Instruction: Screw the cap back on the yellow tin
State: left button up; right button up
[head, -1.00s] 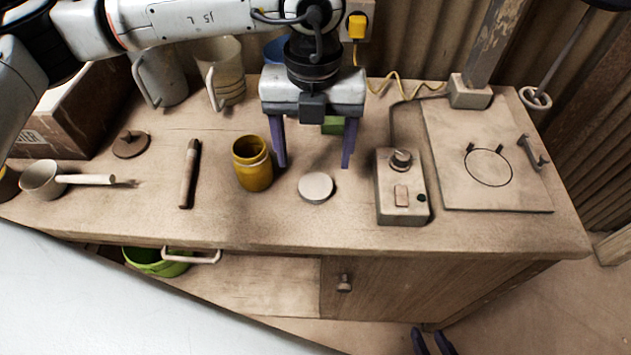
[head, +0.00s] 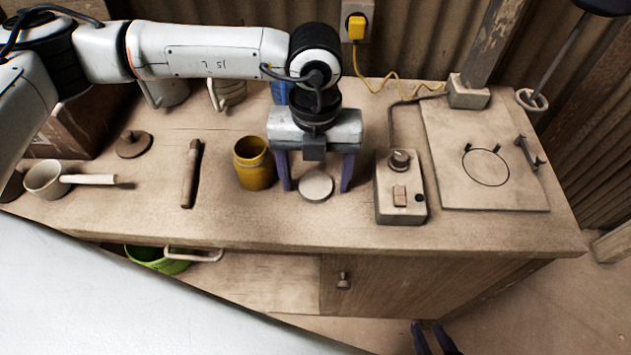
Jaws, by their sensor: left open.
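The yellow tin (head: 255,172) stands upright and uncapped on the bench, its dark opening facing up. A round, pale cap (head: 316,186) lies flat on the bench to the right of the tin. My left gripper (head: 316,188) points down with its two purple fingers open, one on each side of the cap. Its left finger is between the tin and the cap. I cannot tell whether the fingers touch the cap. My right gripper (head: 432,340) shows only as dark fingertips at the bottom edge, below the bench front; its opening is unclear.
A control box (head: 400,190) with a knob stands right of the cap, and a square plate (head: 485,160) lies beyond it. A wooden stick (head: 190,175), a saucepan (head: 47,180) and a brown lid (head: 134,144) lie to the left. Bench in front of the cap is clear.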

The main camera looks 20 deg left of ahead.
aim_at(315, 185)
pick_arm(q)
jog(key=c, duration=1.1)
notch_tip(315, 185, up, 10)
jog(key=b, duration=0.1)
